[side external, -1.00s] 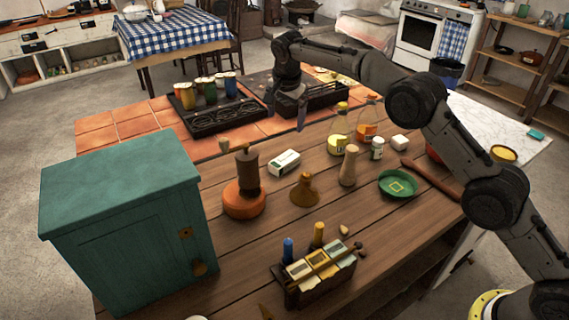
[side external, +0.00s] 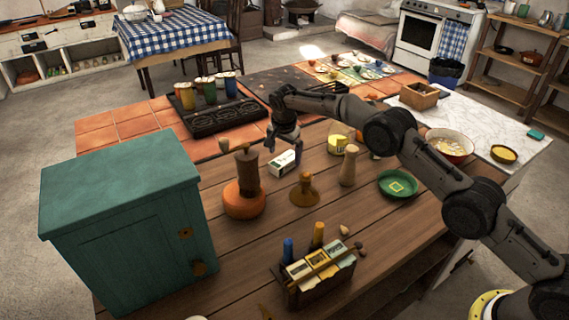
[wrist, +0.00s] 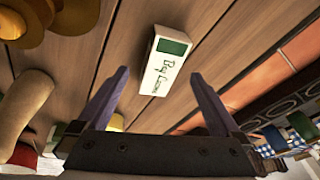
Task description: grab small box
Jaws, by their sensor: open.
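The small box (side external: 284,163) is white with a green patch and dark lettering. It lies on the wooden tabletop, right of the brown pepper mill, and it also shows in the wrist view (wrist: 165,62). My gripper (side external: 284,147) is over the box's far end in the side view, with its fingers pointing down. In the wrist view my gripper (wrist: 158,90) is open and empty. The box lies beyond the fingertips, roughly centred between them, and nothing shows it being touched.
An orange-based pepper mill (side external: 246,184) stands left of the box, and a tan conical piece (side external: 304,191) stands near its front right. A pale wooden mill (side external: 349,166) and a yellow-labelled jar (side external: 340,143) are to the right. A teal cabinet (side external: 120,220) fills the left side.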

